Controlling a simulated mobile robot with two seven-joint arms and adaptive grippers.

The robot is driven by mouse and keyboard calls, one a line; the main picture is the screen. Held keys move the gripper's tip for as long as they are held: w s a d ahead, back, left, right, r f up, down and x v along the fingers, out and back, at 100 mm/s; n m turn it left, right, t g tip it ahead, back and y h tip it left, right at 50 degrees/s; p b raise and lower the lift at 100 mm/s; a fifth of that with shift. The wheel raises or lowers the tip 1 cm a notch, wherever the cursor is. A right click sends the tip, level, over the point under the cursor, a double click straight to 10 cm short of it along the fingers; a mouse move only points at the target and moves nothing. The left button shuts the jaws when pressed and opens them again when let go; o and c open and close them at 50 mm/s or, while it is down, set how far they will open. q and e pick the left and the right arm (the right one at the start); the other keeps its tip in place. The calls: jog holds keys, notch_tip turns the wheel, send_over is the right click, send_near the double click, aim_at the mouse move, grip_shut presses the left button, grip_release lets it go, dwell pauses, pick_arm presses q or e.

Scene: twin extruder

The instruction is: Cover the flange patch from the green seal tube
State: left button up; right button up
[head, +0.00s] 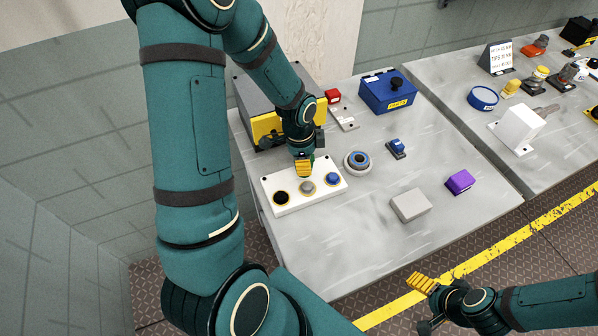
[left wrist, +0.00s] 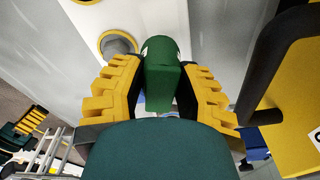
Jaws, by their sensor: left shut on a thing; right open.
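The green seal tube (left wrist: 163,70) is gripped between the yellow fingers of my left gripper (left wrist: 165,88) in the left wrist view. In the head view my left gripper (head: 303,166) is above the back edge of a white panel (head: 320,198), and the tube is hidden there. The panel carries a black round (head: 281,198), a grey round (head: 307,187) and a blue round (head: 333,179). A round grey flange (head: 357,162) with a blue ring lies right of the panel; I cannot tell which round is the flange patch. My right gripper (head: 421,284) is open and empty, off the table's front edge.
A grey and yellow machine (head: 265,128) stands close behind my left gripper. A blue box (head: 388,92), a small blue item (head: 397,149), a grey block (head: 410,205) and a purple block (head: 459,182) are on the table.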

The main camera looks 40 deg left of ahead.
pick_arm(q)
grip_shut()
jog(key=shift+r+p, duration=2.35)
jog(key=shift+r, duration=0.7)
